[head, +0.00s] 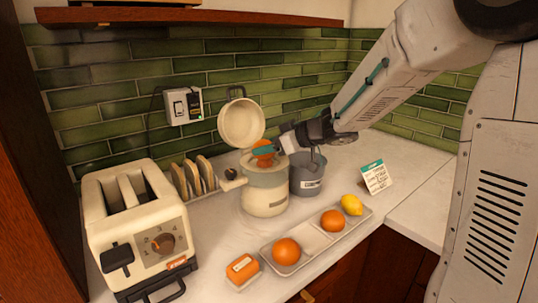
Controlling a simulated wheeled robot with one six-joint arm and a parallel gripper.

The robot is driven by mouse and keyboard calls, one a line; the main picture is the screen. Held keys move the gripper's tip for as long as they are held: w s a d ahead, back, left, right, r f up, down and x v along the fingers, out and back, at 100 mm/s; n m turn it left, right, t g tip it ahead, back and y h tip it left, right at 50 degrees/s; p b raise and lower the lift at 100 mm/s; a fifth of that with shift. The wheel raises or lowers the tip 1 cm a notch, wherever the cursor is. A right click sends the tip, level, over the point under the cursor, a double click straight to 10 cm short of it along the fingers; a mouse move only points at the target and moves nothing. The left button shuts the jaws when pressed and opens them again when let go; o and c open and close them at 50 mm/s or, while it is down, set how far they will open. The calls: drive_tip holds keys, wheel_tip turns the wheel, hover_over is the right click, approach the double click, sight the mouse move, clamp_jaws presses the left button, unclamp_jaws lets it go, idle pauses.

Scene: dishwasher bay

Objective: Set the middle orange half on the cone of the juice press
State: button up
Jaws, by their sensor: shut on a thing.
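My gripper (268,152) reaches in from the right with teal fingers. It is shut on the middle orange half (264,161), which shows in part above and below the fingers. The half is over the open top of the cream and grey juice press (264,202). The cone is hidden, and I cannot tell whether the half touches it. The round cream lid (241,123) of the press stands raised behind. The long tray (272,257) has a bare middle place, with an orange piece (286,251) on its left and another (333,220) towards its right.
A lemon (352,205) lies at the tray's right end. A grey pot (307,178) stands close to the press's right. A small card (376,176) stands right. A shelf (190,16) runs above.

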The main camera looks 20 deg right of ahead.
drive_tip(key=shift+f, duration=1.35)
drive_tip(key=shift+f, duration=0.15)
drive_tip(key=o, duration=1)
